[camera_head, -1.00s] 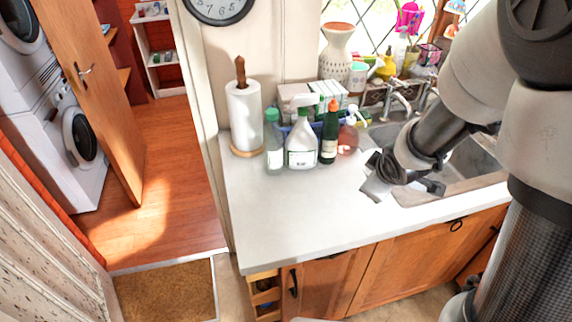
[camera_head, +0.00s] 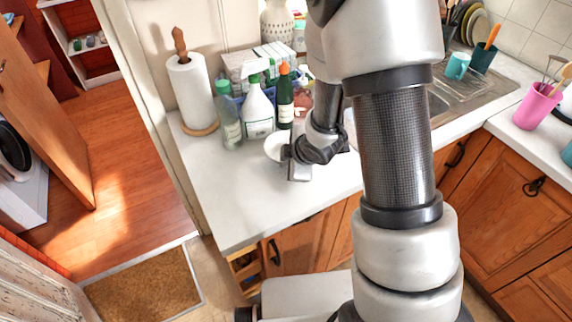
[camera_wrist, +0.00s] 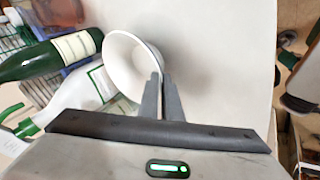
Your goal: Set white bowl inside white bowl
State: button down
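A white bowl (camera_head: 273,147) shows at the left side of my gripper (camera_head: 287,154), over the counter in front of the bottles. In the wrist view the white bowl (camera_wrist: 128,62) is tilted, with its inside partly visible. The two fingers of my gripper (camera_wrist: 160,82) are close together at its near rim and appear shut on it. Whether the bowl touches the counter is hard to tell. I see only one white bowl; my arm hides part of the counter and sink.
A green bottle (camera_head: 285,98), a white spray bottle (camera_head: 258,110) and a clear bottle (camera_head: 228,117) stand close behind the bowl. A paper towel roll (camera_head: 190,92) stands left of them. The counter's front left (camera_head: 235,205) is clear. The sink (camera_head: 440,103) is partly behind my arm.

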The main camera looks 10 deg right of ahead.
jog(key=shift+f, duration=0.6)
jog(key=shift+f, duration=0.15)
jog(key=c, duration=1.9)
grip_release()
jog(key=shift+c, duration=0.2)
